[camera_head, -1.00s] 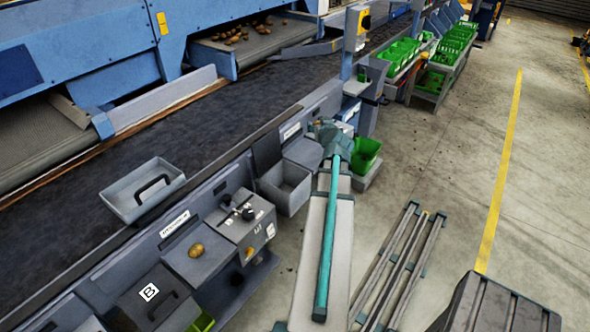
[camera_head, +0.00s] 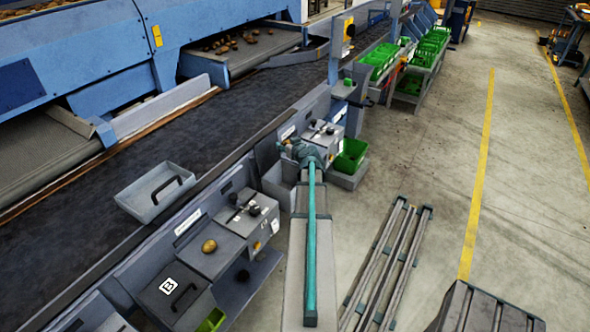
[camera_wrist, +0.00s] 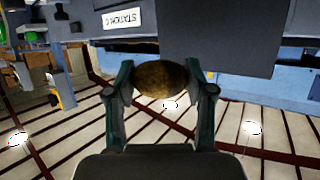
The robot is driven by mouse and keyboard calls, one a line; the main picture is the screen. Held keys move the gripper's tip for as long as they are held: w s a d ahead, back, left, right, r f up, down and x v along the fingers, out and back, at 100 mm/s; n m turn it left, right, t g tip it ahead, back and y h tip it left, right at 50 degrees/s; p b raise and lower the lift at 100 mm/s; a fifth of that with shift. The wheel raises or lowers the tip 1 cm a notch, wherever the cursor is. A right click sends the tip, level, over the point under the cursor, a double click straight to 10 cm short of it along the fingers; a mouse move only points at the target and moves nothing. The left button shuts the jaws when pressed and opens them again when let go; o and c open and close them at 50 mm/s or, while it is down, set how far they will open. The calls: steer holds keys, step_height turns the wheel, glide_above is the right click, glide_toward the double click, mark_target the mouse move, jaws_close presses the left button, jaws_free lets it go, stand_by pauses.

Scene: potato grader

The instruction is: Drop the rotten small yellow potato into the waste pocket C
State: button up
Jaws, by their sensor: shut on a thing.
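My gripper (camera_wrist: 160,82) is shut on a dark yellow-brown potato (camera_wrist: 160,76), held crosswise between its two fingers in the wrist view. In the head view, my gripper (camera_head: 298,150) is above the right rim of an open grey pocket (camera_head: 280,184); the potato cannot be made out there. The pocket stands below a station label (camera_head: 287,132), and its inside is partly hidden by my arm. The wrist view shows the STATION C label (camera_wrist: 123,18) upside down, with a dark grey panel (camera_wrist: 225,35) beyond the potato.
A control box (camera_head: 325,140) stands just right of my gripper, with a green bin (camera_head: 351,156) beyond.

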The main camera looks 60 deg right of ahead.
steer(key=shift+f, duration=1.5)
steer(key=o, duration=1.2)
steer(key=v, duration=1.2)
